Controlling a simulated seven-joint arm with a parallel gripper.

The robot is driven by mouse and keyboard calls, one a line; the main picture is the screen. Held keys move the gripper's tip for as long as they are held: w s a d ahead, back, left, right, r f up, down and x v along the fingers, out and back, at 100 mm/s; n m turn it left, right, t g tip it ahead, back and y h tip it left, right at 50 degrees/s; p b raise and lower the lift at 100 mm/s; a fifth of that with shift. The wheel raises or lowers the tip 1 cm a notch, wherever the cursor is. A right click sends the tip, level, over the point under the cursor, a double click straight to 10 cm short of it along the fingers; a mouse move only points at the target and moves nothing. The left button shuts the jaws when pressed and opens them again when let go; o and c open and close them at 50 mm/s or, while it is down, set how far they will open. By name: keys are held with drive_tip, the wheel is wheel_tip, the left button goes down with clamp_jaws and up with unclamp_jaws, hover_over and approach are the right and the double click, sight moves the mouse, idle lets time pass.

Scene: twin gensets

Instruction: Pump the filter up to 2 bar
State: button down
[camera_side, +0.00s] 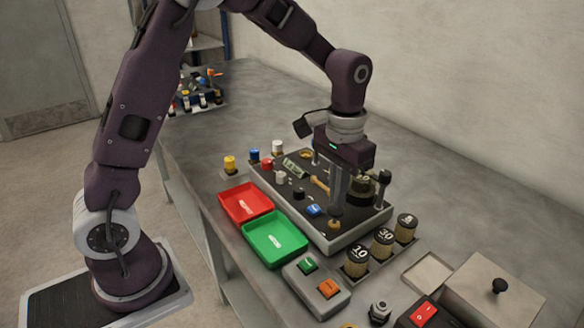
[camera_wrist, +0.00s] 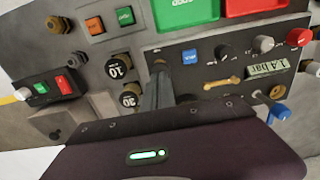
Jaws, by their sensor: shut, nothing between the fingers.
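The filter panel (camera_side: 345,240) is a dark-topped box on the bench. My gripper (camera_side: 335,202) is shut and empty, pointing down at the panel's near right part. My fingers hide part of the panel.
A red tray (camera_side: 238,215) and a green tray (camera_side: 300,256) lie left of the panel. A box with green and orange buttons (camera_side: 308,264) stands in front. Several numbered dark-topped cylinders (camera_side: 357,265) stand at the near right. A red switch box (camera_side: 424,312) is further right.

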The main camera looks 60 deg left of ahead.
drive_tip(key=shift+f, duration=1.6)
drive_tip(key=shift+r, duration=1.65)
drive_tip(key=shift+f, duration=0.1)
drive_tip(key=shift+r, duration=1.9)
drive_tip(key=shift+s+r, duration=0.1)
drive_tip(key=s+a+r+t, duration=0.1)
drive_tip(key=s+r+t, duration=0.1)
drive_tip(key=s+r, duration=0.7)
drive_tip(key=s+a+f+t, duration=0.1)
drive_tip(key=s+t, duration=0.2)
drive_tip(key=s, duration=1.1)
drive_tip(key=shift+s+t, duration=0.15)
drive_tip(key=shift+t, duration=0.15)
